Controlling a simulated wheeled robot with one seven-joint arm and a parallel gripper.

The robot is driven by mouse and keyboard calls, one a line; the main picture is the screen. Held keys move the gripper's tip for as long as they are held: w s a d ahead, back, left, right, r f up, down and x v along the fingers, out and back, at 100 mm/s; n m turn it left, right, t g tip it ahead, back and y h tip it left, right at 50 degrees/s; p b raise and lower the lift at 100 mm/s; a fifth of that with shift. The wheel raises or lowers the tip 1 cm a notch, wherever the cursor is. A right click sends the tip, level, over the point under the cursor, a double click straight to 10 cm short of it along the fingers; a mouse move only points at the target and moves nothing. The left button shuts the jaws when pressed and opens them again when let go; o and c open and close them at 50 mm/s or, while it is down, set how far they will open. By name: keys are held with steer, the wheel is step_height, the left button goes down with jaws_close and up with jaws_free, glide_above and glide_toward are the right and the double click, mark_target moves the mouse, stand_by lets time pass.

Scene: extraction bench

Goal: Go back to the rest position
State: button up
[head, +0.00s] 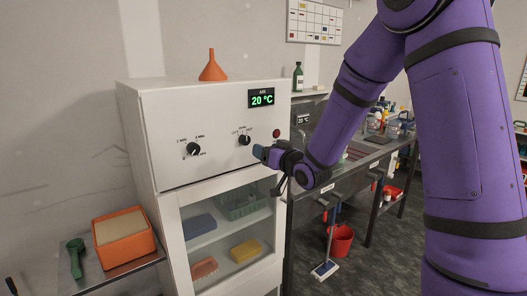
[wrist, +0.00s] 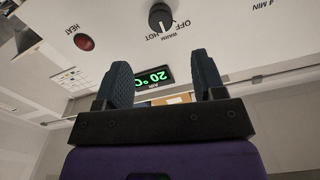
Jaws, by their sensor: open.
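My gripper (head: 262,155) is in front of the white cabinet (head: 160,110), just below and right of its right-hand black knob (head: 244,139). In the wrist view my gripper (wrist: 163,72) is open, with nothing between its two dark blue fingers. The picture there is upside down. The same knob (wrist: 161,18), marked OFF, WARM and HOT, shows beyond the fingertips, apart from them. My purple arm reaches in from the right.
The cabinet has a green 20 °C display (head: 262,98), a red HEAT lamp (wrist: 84,42) and a left knob (head: 193,148). An orange funnel (head: 212,67) stands on top. A side table holds an orange tub (head: 146,247). A bench (head: 362,160) stands right.

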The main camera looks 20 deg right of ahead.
steer(key=s+d+r+g+h, duration=0.3)
steer(key=s+r+g+h, duration=0.35)
steer(key=s, duration=0.75)
steer(key=s+r+m+g, duration=0.1)
steer(key=s+g, duration=0.4)
steer(key=s, duration=1.9)
steer(key=shift+s+d+r+y, duration=0.35)
steer(key=shift+s+r+y, duration=0.1)
steer(key=shift+r, duration=0.15)
